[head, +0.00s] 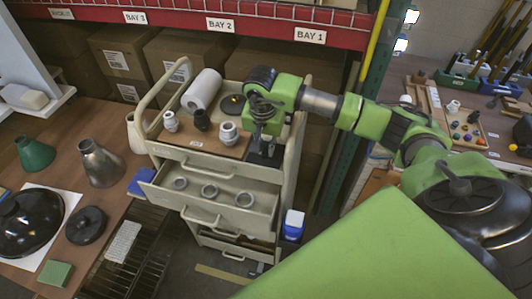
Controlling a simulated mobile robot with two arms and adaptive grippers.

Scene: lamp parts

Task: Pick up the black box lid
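I cannot single out a black box lid for certain. Black items in view are a small round dish (233,104) on the cart top, a flat round disc (86,225) and a large glossy shade (28,225) on the left bench. My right gripper (264,155) points down at the right edge of the cart's top, right of the white fittings. Its dark fingers are small and blend together, so I cannot tell whether they are open or hold anything. My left gripper is out of view.
The beige cart (165,151) has an open drawer (217,205) with several grey rings. Cardboard boxes (120,55) fill the shelf behind.

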